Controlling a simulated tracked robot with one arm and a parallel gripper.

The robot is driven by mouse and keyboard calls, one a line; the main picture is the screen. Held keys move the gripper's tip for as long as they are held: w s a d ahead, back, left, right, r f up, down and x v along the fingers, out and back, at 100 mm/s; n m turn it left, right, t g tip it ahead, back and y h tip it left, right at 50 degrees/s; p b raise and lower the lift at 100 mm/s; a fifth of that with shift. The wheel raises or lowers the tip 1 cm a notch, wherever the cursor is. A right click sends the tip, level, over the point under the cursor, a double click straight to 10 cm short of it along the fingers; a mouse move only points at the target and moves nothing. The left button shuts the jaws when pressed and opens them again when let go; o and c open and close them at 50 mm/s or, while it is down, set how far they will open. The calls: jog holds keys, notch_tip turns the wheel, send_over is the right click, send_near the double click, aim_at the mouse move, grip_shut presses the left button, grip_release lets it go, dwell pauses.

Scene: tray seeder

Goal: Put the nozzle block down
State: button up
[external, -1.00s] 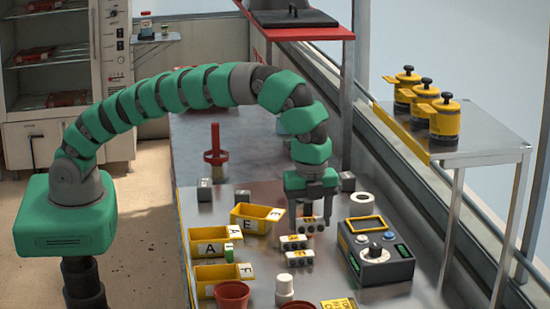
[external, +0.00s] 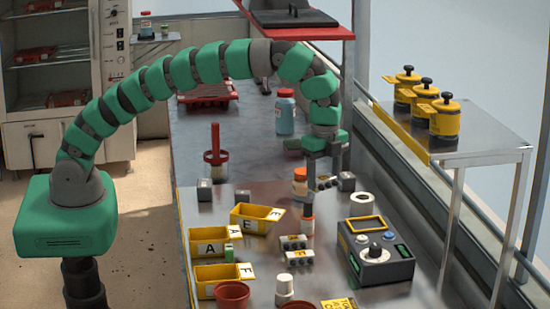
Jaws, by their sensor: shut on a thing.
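My gripper (external: 324,172) is over the back part of the steel bench. It is shut on a small grey nozzle block (external: 326,183) with dark round spots. The jaws partly hide the block, and I cannot tell whether it touches the bench. Two similar nozzle blocks (external: 294,242) (external: 299,258), with yellow labels, lie nearer the front, apart from my gripper.
A bottle with an orange cap (external: 300,184) stands just left of the held block, and a grey cube (external: 347,183) is at its right. Yellow bins (external: 209,251) line the left. A control box (external: 376,254) and white roll (external: 362,204) are right.

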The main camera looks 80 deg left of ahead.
jog(key=w+a+n, duration=0.2)
jog(key=a+n, duration=0.2)
jog(key=a, duration=1.2)
jog(key=f, duration=1.5)
jog(key=shift+s+f, duration=0.1)
jog(key=shift+s, duration=0.1)
jog(key=o, duration=1)
jog(key=shift+o, duration=0.2)
